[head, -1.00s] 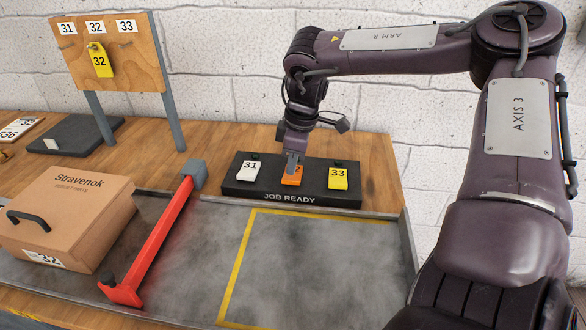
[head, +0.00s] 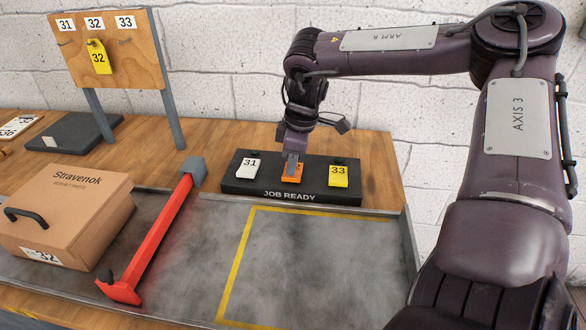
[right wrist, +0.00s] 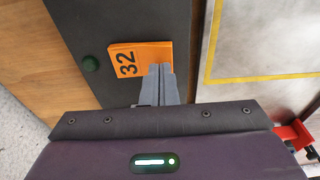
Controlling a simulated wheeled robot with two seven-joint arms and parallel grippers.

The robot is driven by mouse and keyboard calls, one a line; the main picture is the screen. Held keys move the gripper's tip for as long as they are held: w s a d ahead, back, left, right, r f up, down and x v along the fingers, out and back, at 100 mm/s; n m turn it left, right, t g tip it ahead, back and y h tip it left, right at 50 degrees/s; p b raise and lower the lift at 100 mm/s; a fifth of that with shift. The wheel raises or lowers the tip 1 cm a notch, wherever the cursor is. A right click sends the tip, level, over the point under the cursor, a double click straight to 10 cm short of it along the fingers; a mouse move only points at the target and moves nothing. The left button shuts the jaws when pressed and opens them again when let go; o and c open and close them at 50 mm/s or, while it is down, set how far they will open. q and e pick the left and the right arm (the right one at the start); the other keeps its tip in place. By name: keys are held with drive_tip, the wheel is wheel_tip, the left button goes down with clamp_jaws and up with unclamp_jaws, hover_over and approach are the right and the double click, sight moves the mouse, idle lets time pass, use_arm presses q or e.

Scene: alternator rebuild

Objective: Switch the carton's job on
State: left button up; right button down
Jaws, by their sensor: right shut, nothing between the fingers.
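The carton (head: 62,212) is a brown closed box marked Stravenok, with a black handle and a 32 label (head: 42,256), at the left of the head view. The dark JOB READY panel (head: 312,196) carries a white 31 key (head: 248,169), an orange 32 key (head: 291,173) and a yellow 33 key (head: 338,176). My right gripper (head: 291,174) is shut and empty, pointing down with its fingertips at the orange key, seemingly against it. The right wrist view shows the fingertips (right wrist: 160,70) over the key's edge, beside its 32. The key's green lamp (right wrist: 90,63) looks dark.
A red bar (head: 158,240) with a grey end block lies across the grey tray between carton and panel. A yellow-outlined area (head: 310,265) at the right is empty. A board (head: 106,50) numbered 31 to 33 holds a yellow 32 tag at the back left.

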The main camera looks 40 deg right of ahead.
drive_tip(key=shift+f+b, duration=0.3)
drive_tip(key=shift+f, duration=0.15)
drive_tip(key=shift+r, duration=0.15)
drive_tip(key=shift+r+p, duration=2.5)
drive_tip(key=shift+r, duration=0.95)
